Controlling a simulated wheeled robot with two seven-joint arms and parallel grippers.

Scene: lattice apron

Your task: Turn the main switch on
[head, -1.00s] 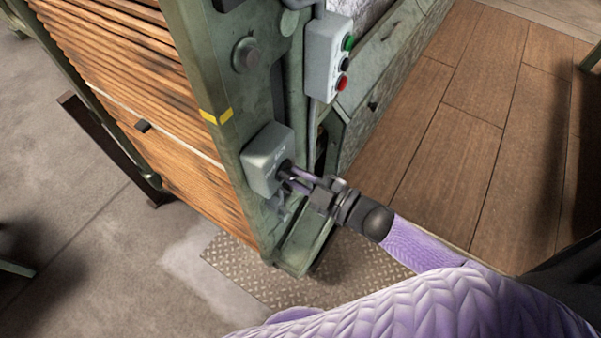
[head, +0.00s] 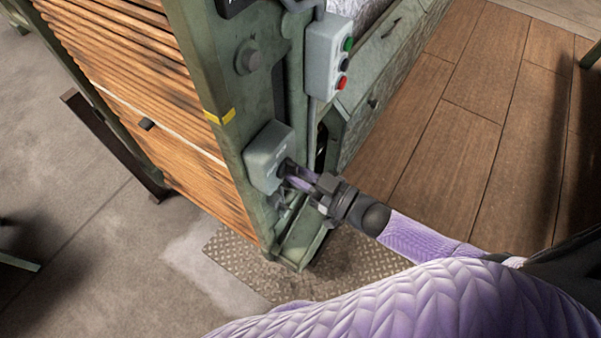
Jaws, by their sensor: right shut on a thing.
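The main switch (head: 268,154) is a grey box on the green machine post, with a dark knob on its right face. My right gripper (head: 290,173) reaches it from the lower right. Its fingers are shut on the knob, which they mostly hide, so I cannot tell which way the knob points. My left gripper is not in view.
A grey button box (head: 325,62) with green, black and red buttons is mounted above the switch. The green post (head: 205,75) and wooden slats (head: 125,75) stand to the left. A tread plate (head: 245,265) lies below. The plank floor (head: 470,110) at right is clear.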

